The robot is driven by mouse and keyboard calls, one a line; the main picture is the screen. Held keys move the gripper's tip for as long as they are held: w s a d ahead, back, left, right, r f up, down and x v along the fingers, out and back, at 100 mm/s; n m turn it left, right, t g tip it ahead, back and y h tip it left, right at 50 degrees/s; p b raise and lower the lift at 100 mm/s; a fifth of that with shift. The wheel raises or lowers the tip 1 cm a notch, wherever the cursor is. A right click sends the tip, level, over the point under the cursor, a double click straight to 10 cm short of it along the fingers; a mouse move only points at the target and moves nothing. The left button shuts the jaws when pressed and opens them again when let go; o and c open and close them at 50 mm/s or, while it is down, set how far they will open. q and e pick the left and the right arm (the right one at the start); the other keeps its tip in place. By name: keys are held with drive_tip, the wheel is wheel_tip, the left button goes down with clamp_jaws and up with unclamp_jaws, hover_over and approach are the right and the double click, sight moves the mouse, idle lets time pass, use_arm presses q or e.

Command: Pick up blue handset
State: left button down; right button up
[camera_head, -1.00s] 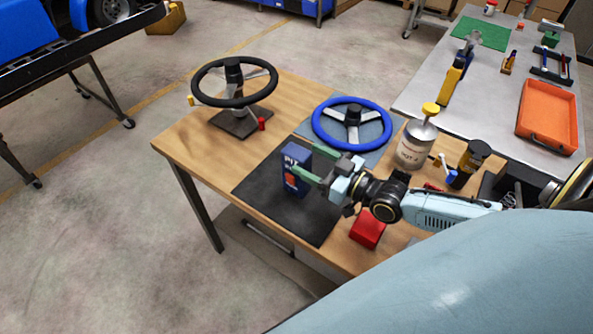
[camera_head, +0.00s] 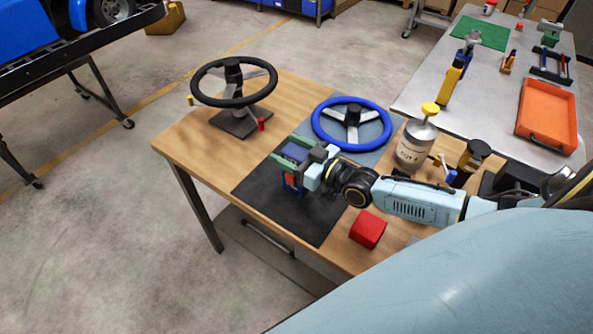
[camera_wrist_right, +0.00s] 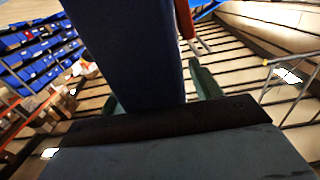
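The blue handset (camera_head: 294,152) is at the black mat (camera_head: 262,196) on the wooden table, with its dark upper face turned toward the head camera. My right gripper (camera_head: 297,162) has its green fingers on either side of the handset and looks shut on it. Its lower part is partly hidden behind the fingers; whether it is clear of the mat is hard to tell. In the right wrist view the handset (camera_wrist_right: 128,50) fills the space between the fingers (camera_wrist_right: 160,98), close to the palm. My left gripper is not in view.
A blue steering wheel (camera_head: 318,134) and a black one (camera_head: 202,95) stand behind on the wooden table. The mat's front part is clear.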

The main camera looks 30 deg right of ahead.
clamp_jaws()
drive_tip(key=shift+r, duration=0.15)
